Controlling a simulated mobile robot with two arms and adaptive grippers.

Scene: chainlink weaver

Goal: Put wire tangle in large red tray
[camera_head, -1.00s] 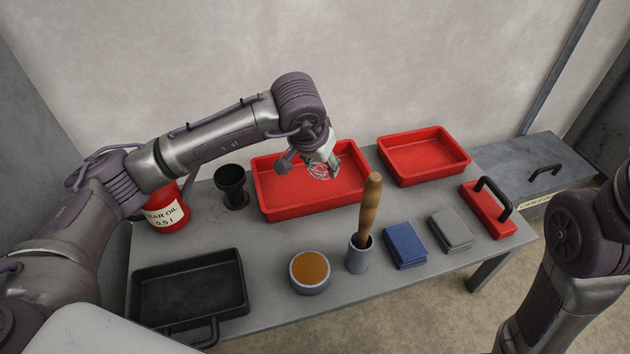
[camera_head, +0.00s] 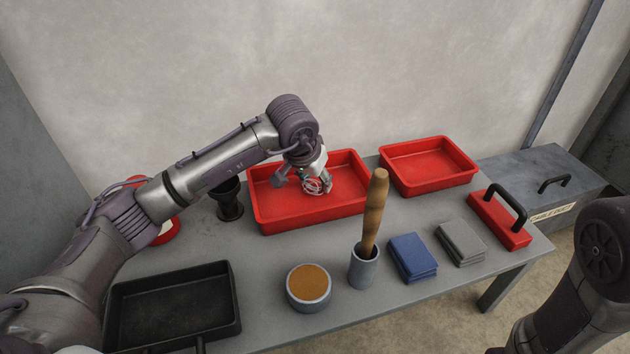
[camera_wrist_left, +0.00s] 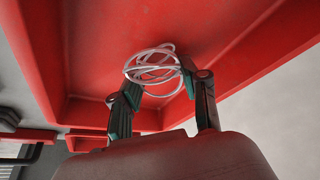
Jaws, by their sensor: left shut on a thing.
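The wire tangle (camera_head: 314,186) is a loose bundle of pale wire loops. My left gripper (camera_head: 304,183) is shut on it, inside the outline of the large red tray (camera_head: 262,215) in the head view. In the left wrist view the wire tangle (camera_wrist_left: 152,68) sits between the fingertips of my left gripper (camera_wrist_left: 160,85), with the tray floor (camera_wrist_left: 215,35) behind it. I cannot tell whether the wire touches the tray floor. My right gripper is out of view; only part of my right arm shows at the right edge.
A smaller red tray (camera_head: 428,182) stands to the right. A dark cup (camera_head: 229,205) is left of the large tray. In front are a black pan (camera_head: 175,305), an orange-topped bowl (camera_head: 309,300), a wooden-handled tool (camera_head: 373,210) in a holder, blue cloth (camera_head: 412,262) and grey cloth (camera_head: 460,243).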

